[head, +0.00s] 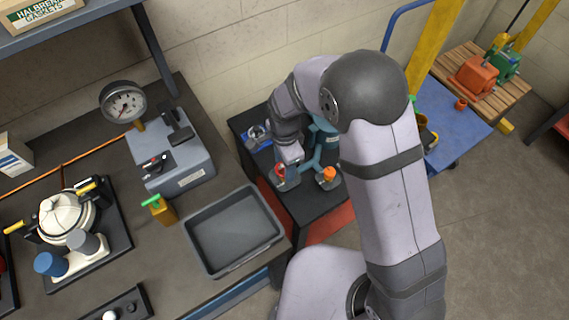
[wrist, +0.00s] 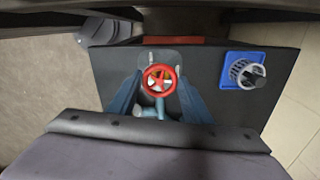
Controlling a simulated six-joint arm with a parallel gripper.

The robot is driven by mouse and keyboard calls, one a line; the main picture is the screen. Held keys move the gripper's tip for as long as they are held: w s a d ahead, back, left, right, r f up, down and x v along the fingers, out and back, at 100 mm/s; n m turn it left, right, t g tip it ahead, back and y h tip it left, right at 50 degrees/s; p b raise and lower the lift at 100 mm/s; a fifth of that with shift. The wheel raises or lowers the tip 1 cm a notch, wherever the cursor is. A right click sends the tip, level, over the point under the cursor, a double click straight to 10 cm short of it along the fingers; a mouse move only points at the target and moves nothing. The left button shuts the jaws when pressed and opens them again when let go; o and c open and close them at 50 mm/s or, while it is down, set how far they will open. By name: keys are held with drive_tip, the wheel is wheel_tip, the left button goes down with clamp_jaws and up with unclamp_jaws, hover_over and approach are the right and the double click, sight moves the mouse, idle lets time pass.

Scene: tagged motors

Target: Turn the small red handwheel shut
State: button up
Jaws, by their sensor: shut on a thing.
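The small red handwheel (head: 280,170) shows in the head view at the tip of my gripper (head: 285,178), on the black bench behind the grey tray. My gripper is shut on it, though the finger contact is largely hidden. In the wrist view the red handwheel (wrist: 159,77) is seen as a spoked ring near the middle. Blue-teal pipework (head: 322,150) stands just right of my gripper, partly hidden by my arm. An orange knob (head: 328,174) sits on it, to the right of the handwheel.
A blue plate with a caged grey part (wrist: 247,72) lies right of the handwheel in the wrist view. A gauge unit (head: 170,160) and an empty grey tray (head: 232,230) stand left in the head view. A blue cart (head: 450,130) stands right.

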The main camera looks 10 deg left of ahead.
idle(0.5)
drive_tip(key=o, duration=1.1)
drive_tip(key=shift+c, duration=0.2)
drive_tip(key=shift+r+b, duration=1.05)
drive_tip(key=shift+r, duration=2.7)
